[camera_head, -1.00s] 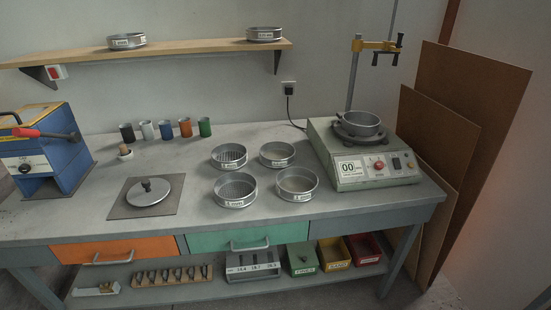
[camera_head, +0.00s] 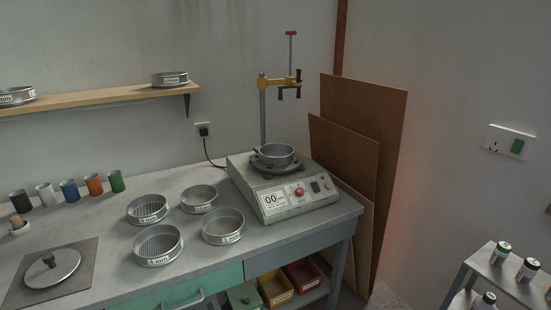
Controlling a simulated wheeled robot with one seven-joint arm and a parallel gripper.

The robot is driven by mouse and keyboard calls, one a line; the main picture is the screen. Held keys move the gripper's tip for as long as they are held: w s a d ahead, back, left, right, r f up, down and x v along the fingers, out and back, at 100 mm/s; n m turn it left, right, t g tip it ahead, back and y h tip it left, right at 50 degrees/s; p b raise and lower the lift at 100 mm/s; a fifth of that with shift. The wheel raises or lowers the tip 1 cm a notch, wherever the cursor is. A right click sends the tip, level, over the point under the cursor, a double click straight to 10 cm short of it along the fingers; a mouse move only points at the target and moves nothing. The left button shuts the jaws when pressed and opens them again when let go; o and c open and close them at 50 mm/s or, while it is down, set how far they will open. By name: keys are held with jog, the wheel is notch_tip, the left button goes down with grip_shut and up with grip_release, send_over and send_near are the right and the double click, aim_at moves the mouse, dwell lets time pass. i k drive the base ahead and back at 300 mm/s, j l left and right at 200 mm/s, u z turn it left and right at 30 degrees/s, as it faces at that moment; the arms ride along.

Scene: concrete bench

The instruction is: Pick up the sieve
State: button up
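Several round metal sieves with white size labels stand on the concrete bench (camera_head: 110,215). They form a cluster of a back left sieve (camera_head: 147,209), a back right sieve (camera_head: 199,198), a front left sieve (camera_head: 158,245) marked 4 mm, and a front right sieve (camera_head: 223,226). Two more sieves are on the wall shelf, one near its right end (camera_head: 170,79) and one at the left picture edge (camera_head: 14,97). A metal pan (camera_head: 274,157) sits on the shaker machine (camera_head: 285,190). My gripper is not in view.
A lid (camera_head: 52,268) lies on a grey plate at front left. Several coloured cups (camera_head: 69,190) line the back left. A clamp column (camera_head: 263,105) rises behind the shaker. Boards (camera_head: 365,130) lean right; a small rack (camera_head: 510,283) with bottles stands lower right.

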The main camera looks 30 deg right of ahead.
aim_at(197, 199)
jog(key=i+j+z, duration=0.35)
jog(key=i+j, duration=0.2)
jog(key=i+j+z, duration=0.3)
jog(key=i+j, duration=0.15)
jog(key=j, duration=0.25)
jog(key=i+j+z, duration=0.15)
jog(key=j, duration=0.25)
jog(key=i+j+z, duration=0.2)
jog(key=j, duration=0.2)
jog(key=i+j+z, duration=0.15)
jog(key=j, duration=0.3)
